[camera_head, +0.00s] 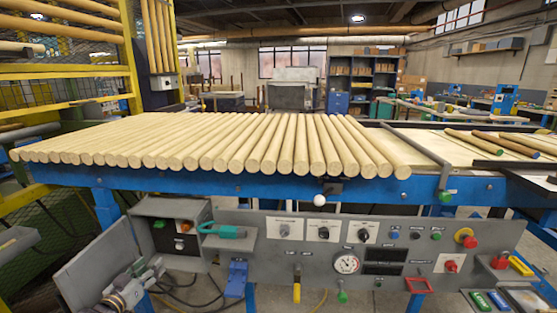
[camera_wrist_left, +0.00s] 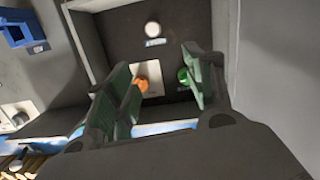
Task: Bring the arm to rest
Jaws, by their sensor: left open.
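My left arm comes in at the bottom left of the head view. Its gripper (camera_head: 148,270) is in front of and below a small grey control box (camera_head: 147,207). In the left wrist view the gripper (camera_wrist_left: 158,75) is open, with green-padded fingers apart and nothing held. An orange knob (camera_wrist_left: 141,83) on a pale plate shows between the fingers, and a green button (camera_wrist_left: 183,76) shows by the right finger. I cannot tell whether a finger touches either one. My right arm and gripper are not in view.
A blue-framed table (camera_head: 260,187) carries a row of wooden rods (camera_head: 230,140). Below it stands a grey panel (camera_head: 300,255) with knobs, a gauge (camera_head: 346,263) and a teal handle (camera_head: 222,230). A yellow mesh guard (camera_head: 60,80) stands at the left.

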